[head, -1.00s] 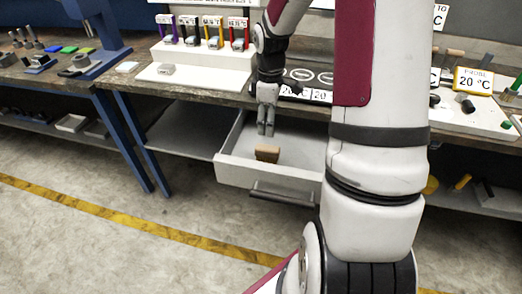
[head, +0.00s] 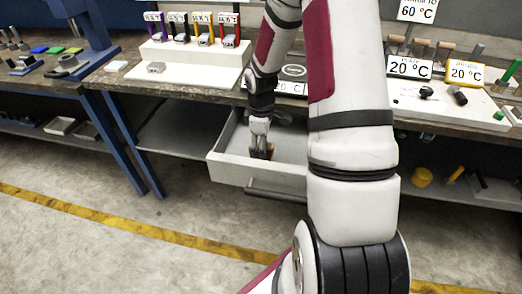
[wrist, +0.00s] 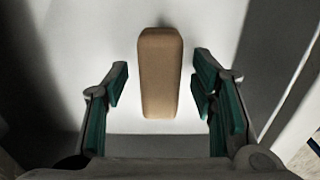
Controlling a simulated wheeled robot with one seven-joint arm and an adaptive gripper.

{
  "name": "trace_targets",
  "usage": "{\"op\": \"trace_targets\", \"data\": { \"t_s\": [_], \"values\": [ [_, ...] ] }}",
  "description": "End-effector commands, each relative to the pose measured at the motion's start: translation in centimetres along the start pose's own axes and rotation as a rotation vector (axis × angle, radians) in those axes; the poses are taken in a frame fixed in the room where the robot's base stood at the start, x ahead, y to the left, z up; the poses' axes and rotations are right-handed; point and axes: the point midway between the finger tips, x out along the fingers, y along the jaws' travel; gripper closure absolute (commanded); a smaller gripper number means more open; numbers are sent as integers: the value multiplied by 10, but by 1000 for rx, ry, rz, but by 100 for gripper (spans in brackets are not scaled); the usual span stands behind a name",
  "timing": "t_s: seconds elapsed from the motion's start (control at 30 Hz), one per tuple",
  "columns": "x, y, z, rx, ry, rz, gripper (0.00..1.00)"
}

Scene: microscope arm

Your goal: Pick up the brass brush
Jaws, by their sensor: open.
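The brush shows in the wrist view as a tan, wooden-looking block (wrist: 160,75) lying on the pale drawer floor; no bristles or brass are visible from above. My gripper (wrist: 160,100) is open, with one green-padded finger on each side of the block's near part and a gap on both sides. In the head view my gripper (head: 260,149) points down into the open drawer (head: 228,171), and it partly hides the brown block (head: 266,154).
The drawer's front handle (head: 275,196) faces the aisle, and its walls stand close around the gripper. The workbench above holds a white rack (head: 190,60) of coloured tools and temperature signs (head: 409,67). Blue bench legs (head: 128,160) stand to the left.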

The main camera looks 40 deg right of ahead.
Motion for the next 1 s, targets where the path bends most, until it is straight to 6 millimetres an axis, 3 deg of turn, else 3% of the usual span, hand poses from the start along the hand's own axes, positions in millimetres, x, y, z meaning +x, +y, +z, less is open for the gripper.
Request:
{"op": "trace_targets", "data": {
  "t_s": [0.13,0.37,0.4,0.73,1.0],
  "values": [
    [0,0,0,0,0,0,48],
    [0,0,0,0,0,0,98],
    [0,0,0,0,0,0,100],
    [-5,1,0,1,1,2,100],
    [-51,1,1,2,1,4,100]
  ]
}}
